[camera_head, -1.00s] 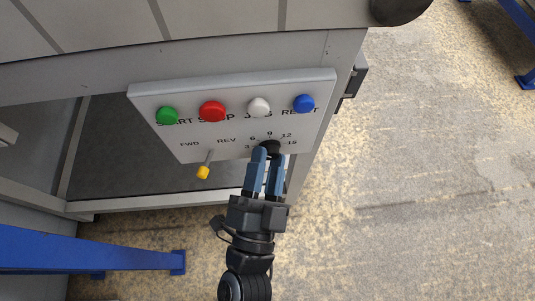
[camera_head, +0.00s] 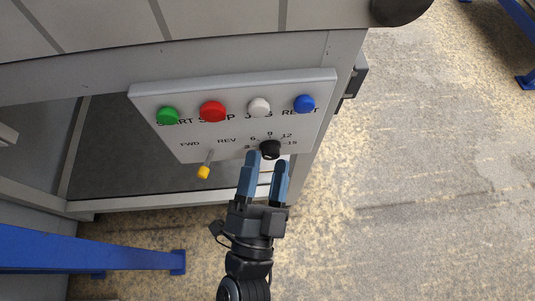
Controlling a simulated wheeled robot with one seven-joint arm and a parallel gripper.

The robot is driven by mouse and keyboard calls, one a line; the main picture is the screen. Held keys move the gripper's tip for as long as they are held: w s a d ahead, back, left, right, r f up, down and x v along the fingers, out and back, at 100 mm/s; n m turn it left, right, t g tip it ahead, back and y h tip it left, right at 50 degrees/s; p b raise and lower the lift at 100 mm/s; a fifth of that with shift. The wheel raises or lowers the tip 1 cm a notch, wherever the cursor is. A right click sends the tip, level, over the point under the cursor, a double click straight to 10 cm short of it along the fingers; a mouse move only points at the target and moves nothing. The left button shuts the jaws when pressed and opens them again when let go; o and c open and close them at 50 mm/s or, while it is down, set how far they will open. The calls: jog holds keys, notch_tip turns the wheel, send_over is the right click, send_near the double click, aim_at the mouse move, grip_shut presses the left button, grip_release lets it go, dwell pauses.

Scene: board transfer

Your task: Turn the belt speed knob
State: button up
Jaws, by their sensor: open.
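The belt speed knob (camera_head: 270,149) is a small black knob at the lower right of the grey control panel (camera_head: 146,96). Numbers 3, 6, 9, 12 and 15 are printed around it. My gripper (camera_head: 266,159) is just below the knob, its two blue fingers open and pointing up toward it. The left fingertip is at the knob's left side and the right fingertip is below its right side. The knob shows between and above the fingertips. I cannot tell whether either finger touches it.
Along the panel top are green (camera_head: 168,116), red (camera_head: 212,112), white (camera_head: 259,107) and blue (camera_head: 304,103) buttons. A yellow-tipped lever (camera_head: 204,172) hangs left of the knob, near FWD and REV. Open floor (camera_head: 430,190) lies to the right.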

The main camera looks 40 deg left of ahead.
jog(key=v, duration=0.7)
jog(key=shift+r, duration=0.1)
jog(key=s+d+r+h, duration=0.2)
jog(key=d+h, duration=0.4)
jog(key=d, duration=1.3)
jog(key=s+d+r+n+g+h, duration=0.1)
jog(key=s+d+r+g+h, duration=0.2)
jog(key=d, duration=0.4)
jog(key=s+d+r+n+h, duration=0.2)
jog(key=s+d+r+h, duration=0.15)
jog(key=d, duration=0.35)
notch_tip(320, 180, up, 23)
jog(key=p, duration=2.3)
jog(key=shift+s+a+y, duration=0.35)
jog(key=shift+y, duration=0.1)
